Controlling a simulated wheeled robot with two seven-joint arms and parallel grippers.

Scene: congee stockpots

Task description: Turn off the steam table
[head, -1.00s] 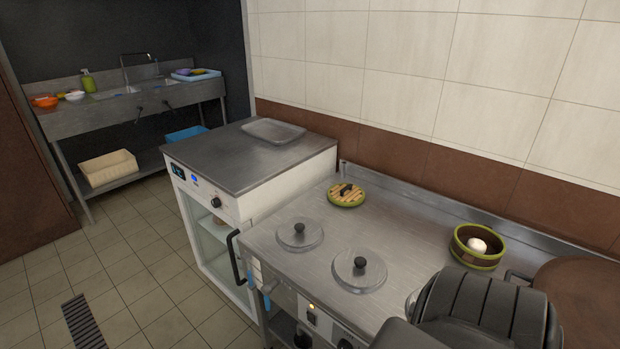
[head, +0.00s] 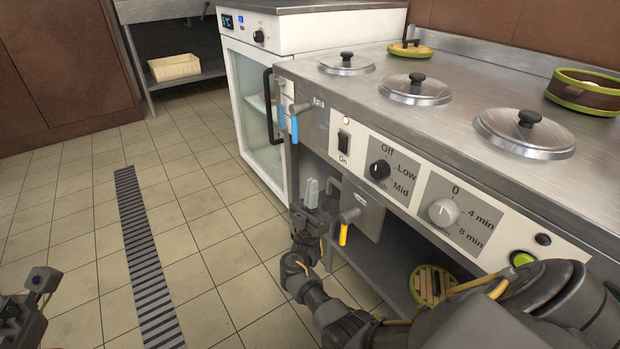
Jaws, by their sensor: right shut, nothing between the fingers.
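The steam table (head: 400,75) is a steel counter with round lidded wells on top and a control panel along its front. On the panel are a black rocker switch (head: 343,142) with "On" below it, a small lamp (head: 346,120) above it, and a black knob (head: 379,170) marked Off, Low, Mid. A grey timer knob (head: 443,211) and a green button (head: 522,258) are farther right. My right gripper (head: 314,188) is shut and empty, below and left of the switch, apart from it. My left gripper (head: 38,284) is partly in view at the lower left; its jaws are unclear.
A blue-handled tap (head: 294,122) and a yellow-handled tap (head: 344,234) stick out from the front near my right gripper. A white glass-door cabinet (head: 258,100) stands to the left. A bamboo lid (head: 433,284) lies on the lower shelf. The tiled floor at left is open.

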